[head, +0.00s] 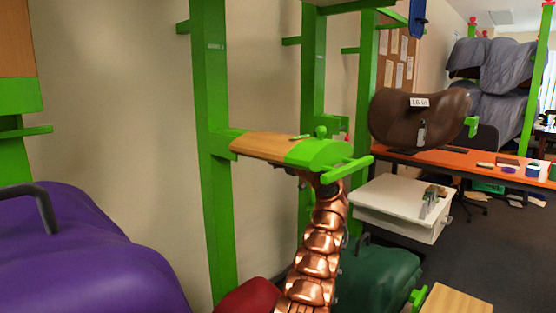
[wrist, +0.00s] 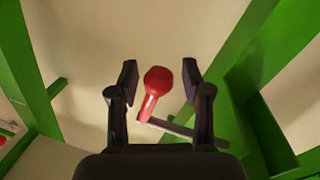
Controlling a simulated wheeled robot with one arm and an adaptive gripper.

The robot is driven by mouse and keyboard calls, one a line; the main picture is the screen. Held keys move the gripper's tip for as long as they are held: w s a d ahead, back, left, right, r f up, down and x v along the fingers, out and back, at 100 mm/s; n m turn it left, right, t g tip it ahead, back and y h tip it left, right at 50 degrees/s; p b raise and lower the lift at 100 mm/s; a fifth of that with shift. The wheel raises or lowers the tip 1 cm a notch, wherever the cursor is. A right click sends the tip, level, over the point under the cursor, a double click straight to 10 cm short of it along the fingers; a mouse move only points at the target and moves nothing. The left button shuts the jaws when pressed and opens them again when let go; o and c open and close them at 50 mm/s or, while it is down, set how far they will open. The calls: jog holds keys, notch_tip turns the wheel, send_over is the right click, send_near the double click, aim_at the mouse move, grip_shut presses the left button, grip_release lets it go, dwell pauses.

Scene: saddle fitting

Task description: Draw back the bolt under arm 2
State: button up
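A rack arm (head: 265,146) with a wooden top and a green end juts out from a green post in the head view. I take it to be arm 2, but the small label on the post is too small to read. A red bolt knob (wrist: 158,78) shows in the wrist view, with a thin grey bar (wrist: 182,130) by its lower end. My gripper (wrist: 160,76) is open around the knob, with a gap on both sides. In the head view my copper arm rises to the underside of the green end, which hides my gripper and the knob.
Green posts (head: 212,210) stand close by, and green beams flank my gripper in the wrist view. A brown saddle (head: 420,118) hangs at right, above a white drawer unit (head: 390,208). A purple covered saddle (head: 85,260) is at left, a dark green one (head: 378,275) below.

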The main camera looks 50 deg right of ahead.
jog(key=shift+s+f, duration=0.1)
jog(key=shift+s, duration=0.05)
jog(key=s+a, duration=0.2)
jog(key=s, duration=0.9)
jog(key=shift+s, duration=0.3)
dwell(0.4)
jog(key=shift+a, duration=0.15)
dwell(0.5)
